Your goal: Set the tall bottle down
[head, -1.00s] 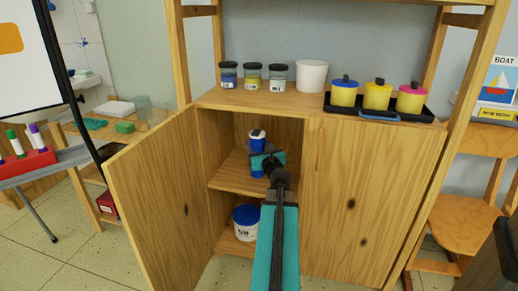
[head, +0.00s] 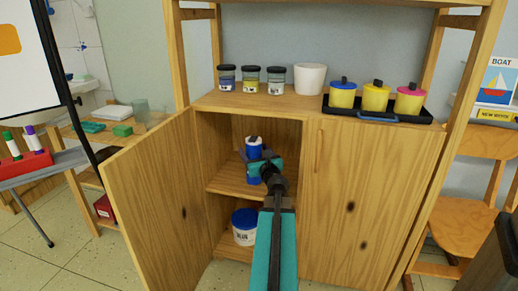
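The tall bottle (head: 254,145) is blue with a pale band and a dark top. It is upright inside the open left side of the wooden cabinet, at the middle shelf (head: 240,187). My gripper (head: 257,160) reaches in from the front and is shut on the bottle's middle, with blue showing above and below it. The bottle's base looks at or very near the shelf board. The gripper and arm partly cover it, so I cannot tell whether it touches.
The open left door (head: 160,215) and closed right door (head: 360,200) flank the opening. On top are several jars, a white cup (head: 309,78) and a black tray (head: 418,115) with lidded pots. The shelf left of the bottle is clear.

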